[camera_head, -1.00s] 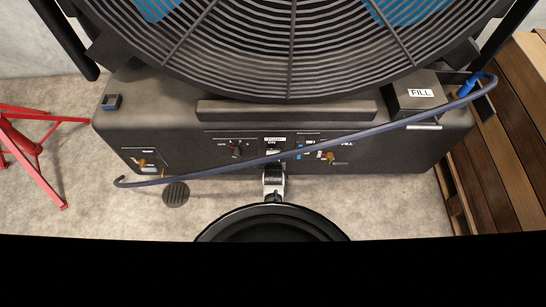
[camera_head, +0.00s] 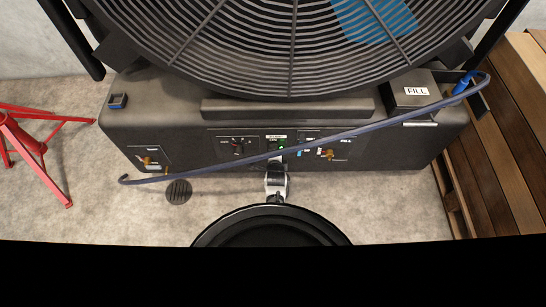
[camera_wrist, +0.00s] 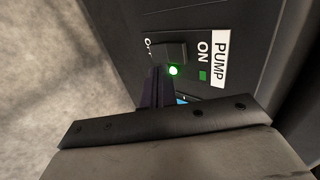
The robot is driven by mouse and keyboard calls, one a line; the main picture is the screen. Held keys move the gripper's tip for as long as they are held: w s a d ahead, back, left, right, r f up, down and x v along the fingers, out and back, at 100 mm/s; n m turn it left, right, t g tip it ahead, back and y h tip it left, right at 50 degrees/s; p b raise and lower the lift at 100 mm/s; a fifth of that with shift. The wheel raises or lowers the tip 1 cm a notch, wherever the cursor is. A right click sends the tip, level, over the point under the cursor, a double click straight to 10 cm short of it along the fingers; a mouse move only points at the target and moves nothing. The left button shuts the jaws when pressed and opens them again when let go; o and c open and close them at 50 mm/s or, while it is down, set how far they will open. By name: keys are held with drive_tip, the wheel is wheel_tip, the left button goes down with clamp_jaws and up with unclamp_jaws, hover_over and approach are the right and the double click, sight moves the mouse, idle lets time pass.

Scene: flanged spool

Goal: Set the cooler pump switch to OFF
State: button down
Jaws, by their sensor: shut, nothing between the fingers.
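The pump switch (camera_wrist: 170,53) is a dark rocker on the black panel in the wrist view. A white PUMP label (camera_wrist: 219,58) and the word ON lie to its right; a partly cut OFF marking lies at its left. A green light (camera_wrist: 173,71) glows beside the switch, and it also shows in the head view (camera_head: 282,147). I cannot tell which way the rocker is tilted. My gripper (camera_wrist: 157,90) is shut and empty, its dark fingers just beside the switch; contact is unclear. In the head view my gripper (camera_head: 277,162) is in front of the panel.
A blue-grey hose (camera_head: 370,127) runs slantwise across the front of the cooler base (camera_head: 210,160), close to my gripper. A large fan grille (camera_head: 290,60) rises above. A red stand (camera_head: 35,145) is at left, wooden slats (camera_head: 515,130) at right. A round drain (camera_head: 178,192) lies in the floor.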

drive_tip(key=p+v, duration=0.9)
drive_tip(key=v, duration=0.1)
drive_tip(key=shift+s+r, duration=0.15)
drive_tip(key=shift+r, duration=0.15)
drive_tip(key=shift+f, duration=0.15)
